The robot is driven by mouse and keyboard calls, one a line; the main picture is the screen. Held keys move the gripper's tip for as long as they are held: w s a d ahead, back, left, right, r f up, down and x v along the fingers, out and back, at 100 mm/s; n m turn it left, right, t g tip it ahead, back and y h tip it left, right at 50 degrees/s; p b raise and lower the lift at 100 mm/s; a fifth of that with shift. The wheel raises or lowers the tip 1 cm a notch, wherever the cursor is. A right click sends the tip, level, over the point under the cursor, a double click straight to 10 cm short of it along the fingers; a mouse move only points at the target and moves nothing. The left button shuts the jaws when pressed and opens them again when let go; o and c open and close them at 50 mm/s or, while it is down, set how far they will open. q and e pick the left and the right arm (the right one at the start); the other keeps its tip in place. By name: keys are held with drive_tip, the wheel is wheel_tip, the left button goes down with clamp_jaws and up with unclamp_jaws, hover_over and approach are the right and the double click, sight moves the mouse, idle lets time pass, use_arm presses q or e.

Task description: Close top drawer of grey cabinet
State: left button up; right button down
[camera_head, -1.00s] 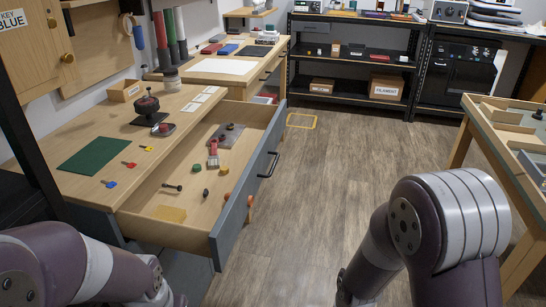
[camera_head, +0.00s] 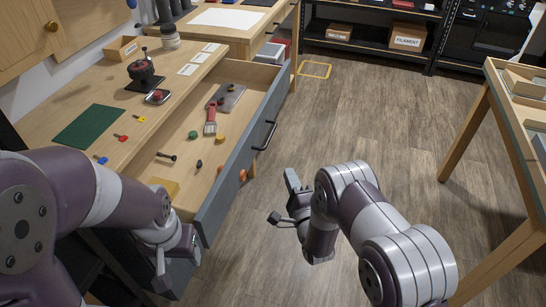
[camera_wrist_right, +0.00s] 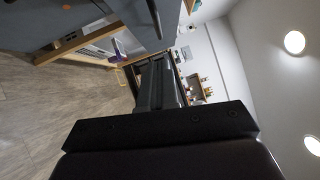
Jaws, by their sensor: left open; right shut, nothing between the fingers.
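The grey cabinet (camera_head: 100,262) has its top drawer (camera_head: 178,150) pulled far out. The drawer's grey front (camera_head: 226,182) carries a dark bar handle (camera_head: 266,136). In the right wrist view the drawer front (camera_wrist_right: 75,15) and handle (camera_wrist_right: 154,15) show at the top left. My right gripper (camera_head: 284,203) is shut and empty, in front of the drawer front and apart from it, to the right of the handle. It also shows in the wrist view (camera_wrist_right: 160,88). My left gripper (camera_head: 185,248) is open, low beside the drawer's near corner; its fingers are partly hidden.
The drawer holds a brush (camera_head: 210,122), a metal plate (camera_head: 228,98), a yellow block (camera_head: 165,187) and small parts. The wooden top bears a green mat (camera_head: 90,126) and a dark device (camera_head: 142,72). A wooden table (camera_head: 500,130) stands right.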

use_arm(q)
drive_tip(key=shift+f+b, duration=0.3)
drive_tip(key=shift+f, duration=0.05)
use_arm(e)
drive_tip(key=w+a+r, duration=0.1)
drive_tip(key=w+a, duration=0.4)
drive_tip(key=w, duration=0.1)
drive_tip(key=shift+w+r, duration=0.25)
drive_tip(key=shift+w, duration=0.1)
use_arm(q)
drive_tip(key=shift+f, duration=0.1)
